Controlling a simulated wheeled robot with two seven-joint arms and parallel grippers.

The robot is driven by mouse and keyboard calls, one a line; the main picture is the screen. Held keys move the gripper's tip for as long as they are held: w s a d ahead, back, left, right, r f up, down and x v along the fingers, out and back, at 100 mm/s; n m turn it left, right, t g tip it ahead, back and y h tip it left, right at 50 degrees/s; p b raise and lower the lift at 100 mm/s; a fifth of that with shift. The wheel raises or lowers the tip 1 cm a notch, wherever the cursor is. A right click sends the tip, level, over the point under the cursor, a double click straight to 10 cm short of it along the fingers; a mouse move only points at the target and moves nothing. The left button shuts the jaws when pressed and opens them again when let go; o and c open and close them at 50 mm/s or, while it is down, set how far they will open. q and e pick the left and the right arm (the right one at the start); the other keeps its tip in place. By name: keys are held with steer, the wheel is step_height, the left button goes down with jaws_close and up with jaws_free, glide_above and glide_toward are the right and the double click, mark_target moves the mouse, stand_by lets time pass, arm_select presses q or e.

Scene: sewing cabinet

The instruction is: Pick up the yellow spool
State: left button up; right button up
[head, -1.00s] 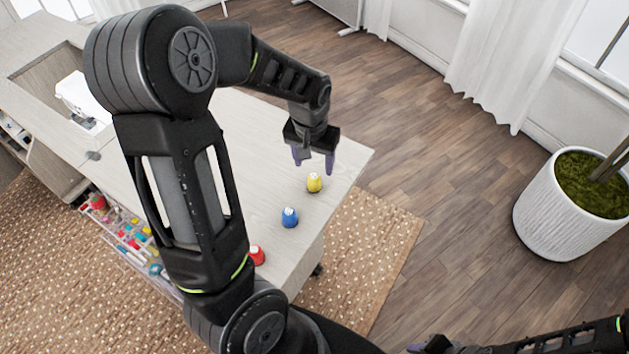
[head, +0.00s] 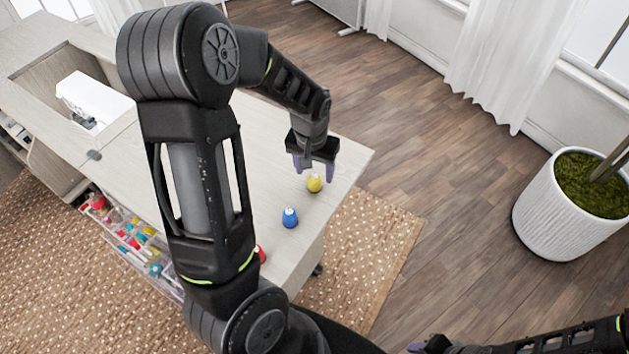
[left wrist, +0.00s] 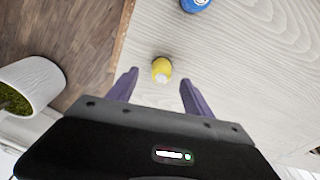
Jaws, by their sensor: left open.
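The yellow spool (head: 314,183) stands upright on the pale wooden cabinet top, near its right edge. My left gripper (head: 313,178) is open just behind and above it in the head view. In the left wrist view the yellow spool (left wrist: 161,69) shows ahead of the gap between the two purple fingers (left wrist: 158,82), apart from both. My right gripper (head: 418,348) shows only in part at the bottom edge of the head view, and its jaws are unclear.
A blue spool (head: 290,217) stands in front of the yellow one, and a red spool (head: 261,254) is mostly hidden behind my left arm. A white sewing machine (head: 92,98) sits at the far left. A potted plant (head: 565,215) stands on the floor at right.

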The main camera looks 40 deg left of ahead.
mark_target(315, 179)
arm_select(q)
steer(key=f, duration=0.4)
steer(key=shift+w+a+f+p, duration=0.25)
steer(key=shift+w+f+p, duration=0.05)
steer(key=shift+p, duration=0.05)
steer(key=shift+c, duration=0.3)
jaws_close()
stand_by(0.4)
